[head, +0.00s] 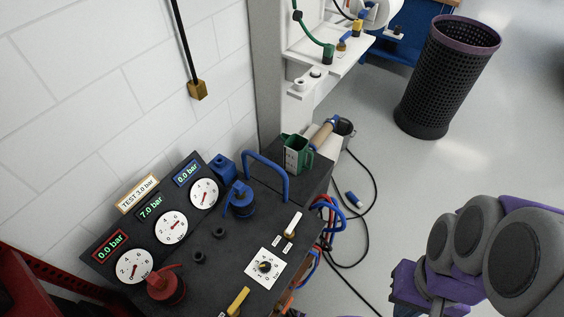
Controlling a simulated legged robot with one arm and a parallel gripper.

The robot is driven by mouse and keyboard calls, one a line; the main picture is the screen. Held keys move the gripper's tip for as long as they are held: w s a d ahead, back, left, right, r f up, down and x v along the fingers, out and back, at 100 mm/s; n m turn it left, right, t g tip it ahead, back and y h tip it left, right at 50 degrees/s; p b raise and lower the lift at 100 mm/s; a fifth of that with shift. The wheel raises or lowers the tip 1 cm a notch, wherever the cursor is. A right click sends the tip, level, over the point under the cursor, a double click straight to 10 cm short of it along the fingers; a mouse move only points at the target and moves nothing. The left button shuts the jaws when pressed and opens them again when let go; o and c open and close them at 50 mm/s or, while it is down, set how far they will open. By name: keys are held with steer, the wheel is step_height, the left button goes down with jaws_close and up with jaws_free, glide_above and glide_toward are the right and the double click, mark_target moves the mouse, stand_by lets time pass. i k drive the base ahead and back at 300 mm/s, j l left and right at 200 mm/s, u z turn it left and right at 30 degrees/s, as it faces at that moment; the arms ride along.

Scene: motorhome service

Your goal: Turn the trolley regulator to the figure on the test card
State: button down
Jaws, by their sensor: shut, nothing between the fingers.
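The test card (137,193), a cream label in a wooden frame, reads "TEST 3.0 bar". It sits at the top of the gauge panel on the black trolley (217,268). A dark knob with a yellow mark (264,267), apparently the regulator, sits on a white scale plate (254,279) on the trolley top. Its exact setting is too small to read. The panel displays show 0.0 bar in red (110,246), 7.0 bar in green (150,207) and 0.0 bar in blue (187,173). My purple and grey arm is at the lower right, apart from the trolley; no gripper fingers show.
A blue handle (267,170) rises behind. Hoses and a black cable lie right of the trolley. A mesh bin (445,80) stands farther back.

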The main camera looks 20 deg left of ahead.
mark_target(266, 267)
steer(key=u, duration=0.4)
steer(key=k+u, duration=0.1)
steer(key=u, duration=0.3)
steer(key=k+u, duration=0.1)
steer(key=u, duration=0.65)
steer(key=k+l, duration=0.05)
